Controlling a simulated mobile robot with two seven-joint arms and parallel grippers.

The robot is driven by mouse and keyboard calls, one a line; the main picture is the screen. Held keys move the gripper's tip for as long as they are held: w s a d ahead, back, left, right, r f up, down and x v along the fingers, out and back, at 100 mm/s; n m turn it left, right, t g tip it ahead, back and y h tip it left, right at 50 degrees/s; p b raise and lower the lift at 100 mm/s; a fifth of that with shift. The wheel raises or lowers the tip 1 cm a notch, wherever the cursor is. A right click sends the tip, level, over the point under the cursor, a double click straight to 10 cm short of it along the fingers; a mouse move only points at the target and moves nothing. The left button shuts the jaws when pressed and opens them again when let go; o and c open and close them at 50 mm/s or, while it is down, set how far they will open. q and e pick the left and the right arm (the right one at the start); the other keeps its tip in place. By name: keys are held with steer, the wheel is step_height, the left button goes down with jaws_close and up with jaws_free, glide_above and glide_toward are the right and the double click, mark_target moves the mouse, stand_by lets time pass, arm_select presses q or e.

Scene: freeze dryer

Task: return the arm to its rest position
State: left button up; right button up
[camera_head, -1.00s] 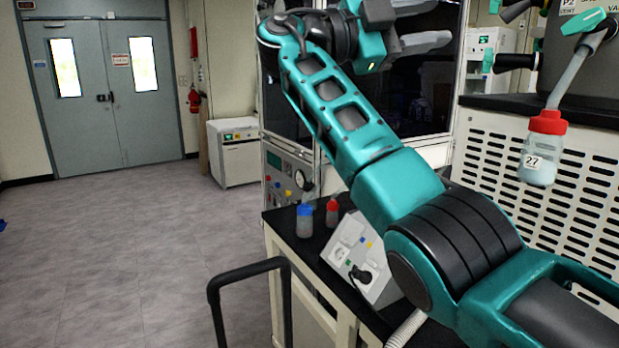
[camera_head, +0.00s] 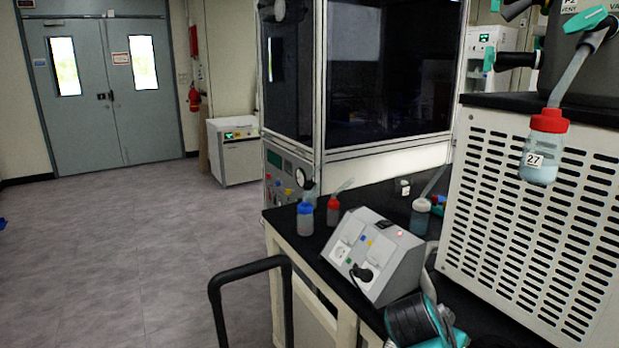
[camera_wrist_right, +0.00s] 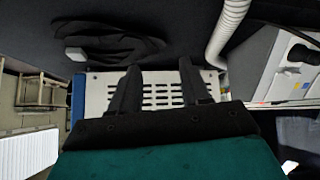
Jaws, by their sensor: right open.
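My right arm (camera_head: 418,322) shows only as a black and teal piece at the bottom edge of the head view, in front of the grey control box. My right gripper (camera_wrist_right: 160,90) is in the right wrist view, with its two dark fingers apart and nothing between them. Behind the fingers is a pale slotted panel. My left gripper is in neither view.
A grey control box (camera_head: 375,262) stands on the black bench, with blue-capped (camera_head: 305,220) and red-capped (camera_head: 333,211) bottles behind it. Flask 27 (camera_head: 540,160) hangs at the right by a slotted white cabinet (camera_head: 510,210).

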steer(key=s+a+f+n+y, duration=0.15)
steer(key=s+n, duration=0.25)
steer(key=s, duration=0.5)
steer(key=s+f+n+g+y, duration=0.1)
steer(key=s+f+n+y, duration=0.2)
steer(key=s, duration=0.5)
steer(key=s+a+f+n+y, duration=0.15)
steer(key=s+n, duration=0.25)
steer(key=s, duration=0.5)
steer(key=w+a+f+t+y, duration=0.2)
steer(key=w+f+t, duration=0.4)
steer(key=f, duration=0.3)
steer(key=shift+w+a+f+n+t, duration=0.3)
steer(key=shift+w+f+t, duration=0.1)
steer(key=shift+w, duration=0.3)
